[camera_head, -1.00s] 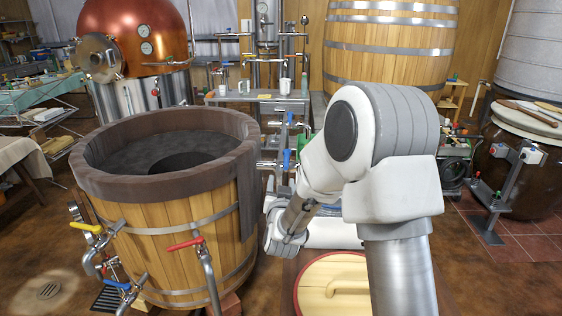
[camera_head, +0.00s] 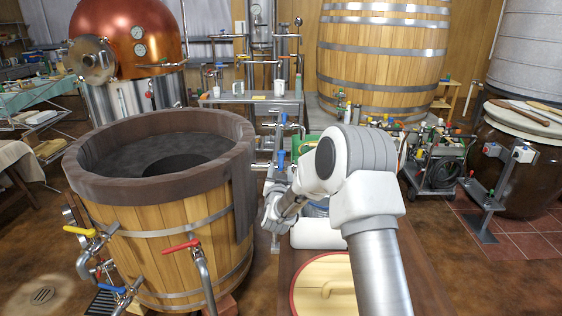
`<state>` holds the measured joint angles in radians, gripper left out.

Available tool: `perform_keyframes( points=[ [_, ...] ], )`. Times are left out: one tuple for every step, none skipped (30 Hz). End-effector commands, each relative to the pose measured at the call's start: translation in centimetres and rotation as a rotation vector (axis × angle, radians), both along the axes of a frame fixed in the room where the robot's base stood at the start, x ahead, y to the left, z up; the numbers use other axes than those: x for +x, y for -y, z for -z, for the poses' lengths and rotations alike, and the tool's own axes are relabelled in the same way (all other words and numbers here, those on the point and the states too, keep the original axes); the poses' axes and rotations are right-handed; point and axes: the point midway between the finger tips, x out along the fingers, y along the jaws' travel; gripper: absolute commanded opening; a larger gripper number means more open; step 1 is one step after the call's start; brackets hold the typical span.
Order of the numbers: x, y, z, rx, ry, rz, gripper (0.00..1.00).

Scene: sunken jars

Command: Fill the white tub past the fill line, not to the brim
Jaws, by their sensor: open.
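A low white rounded form (camera_head: 318,234) shows just behind my arm, partly hidden by it. I cannot tell whether it is the white tub, and no fill line or liquid level shows. My gripper (camera_head: 269,219) is at the end of my bent arm, pointing down beside the right side of the large wooden vat (camera_head: 170,237). Its fingers are small and hard to make out, with nothing visibly held. A blue-handled tap (camera_head: 281,158) stands just behind my wrist.
The vat has yellow (camera_head: 79,231), red (camera_head: 181,246) and blue (camera_head: 111,289) tap handles at its front. A round wooden lid (camera_head: 322,285) lies front centre. A hose cart (camera_head: 436,165) stands right of my arm. Tiled floor at right is partly clear.

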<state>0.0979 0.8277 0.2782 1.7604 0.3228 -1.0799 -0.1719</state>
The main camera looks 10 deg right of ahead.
Motion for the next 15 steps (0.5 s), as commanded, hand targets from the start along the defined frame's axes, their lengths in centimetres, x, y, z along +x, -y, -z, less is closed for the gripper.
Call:
perform_keyframes(
  points=[
    [0.8,0.3,0.0,0.001,0.002,0.001,0.56],
    [1.3,0.3,0.0,0.002,0.001,0.001,0.56],
    [1.9,0.4,0.0,0.002,0.002,0.001,0.56],
    [2.3,0.5,0.0,0.001,0.002,0.000,0.56],
    [2.8,0.6,0.0,0.001,0.001,0.000,0.56],
    [3.3,0.7,0.0,0.001,0.002,0.001,0.56],
    [3.7,0.8,0.0,0.001,0.002,0.000,0.56],
    [4.0,0.8,0.0,0.001,0.001,0.000,0.56],
    [4.4,0.9,0.0,0.001,0.001,0.000,0.56],
    [4.8,1.0,0.0,0.001,0.002,0.000,0.56],
    [5.0,1.0,0.0,0.001,0.001,0.000,0.56],
    [5.3,1.1,0.0,0.001,0.001,0.000,0.56],
    [5.5,1.1,0.0,0.000,0.001,0.000,0.56],
    [5.7,1.1,0.0,0.000,0.001,0.000,0.56],
    [5.9,1.2,0.0,0.000,0.001,0.000,0.56]
  ],
)
